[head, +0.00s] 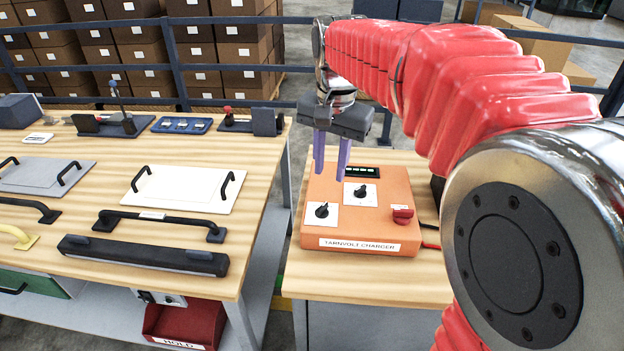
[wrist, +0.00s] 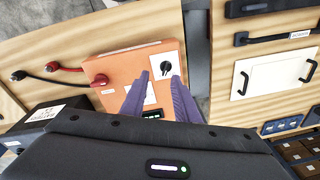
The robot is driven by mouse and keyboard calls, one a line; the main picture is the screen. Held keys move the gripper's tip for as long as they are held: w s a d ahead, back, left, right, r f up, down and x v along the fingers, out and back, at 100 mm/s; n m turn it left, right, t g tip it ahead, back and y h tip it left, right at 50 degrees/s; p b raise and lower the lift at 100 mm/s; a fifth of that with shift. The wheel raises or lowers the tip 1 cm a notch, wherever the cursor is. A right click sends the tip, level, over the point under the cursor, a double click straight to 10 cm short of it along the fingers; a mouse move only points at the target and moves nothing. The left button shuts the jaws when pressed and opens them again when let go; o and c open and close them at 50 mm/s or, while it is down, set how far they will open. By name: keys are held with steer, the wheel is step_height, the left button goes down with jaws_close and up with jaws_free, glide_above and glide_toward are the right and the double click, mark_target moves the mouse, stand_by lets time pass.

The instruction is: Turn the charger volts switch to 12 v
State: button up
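The orange charger (head: 355,232), labelled "TARNVOLT CHARGER", sits on a wooden bench. On its top are a front-left black knob (head: 321,210) and a back-right black knob (head: 361,191), each on a white plate. Their markings are too small to read, so I cannot tell which is the volts switch. My gripper (head: 331,174) has two purple fingers spread apart, empty, pointing down above the charger. In the wrist view, the front-left knob (wrist: 166,67) shows just beyond and between the fingertips (wrist: 160,77); the other plate is partly hidden by the fingers.
A red knob (head: 403,215) and a dark display (head: 362,171) with green marks are also on the charger. Black and red leads with clamps (wrist: 52,67) lie beside it. A second bench (head: 150,235) at left carries handles and panels. A dark box (wrist: 45,120) stands near the charger.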

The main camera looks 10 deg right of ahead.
steer(key=m+g, duration=0.1)
steer(key=m, duration=0.1)
glide_above(323, 206)
step_height(323, 206, down, 2)
steer(key=shift+f, duration=0.15)
step_height(323, 206, down, 14)
steer(key=shift+r, duration=0.15)
stand_by(0.6)
steer(key=shift+c, duration=0.7)
jaws_close()
steer(key=shift+d, duration=0.2)
steer(key=shift+a, duration=0.15)
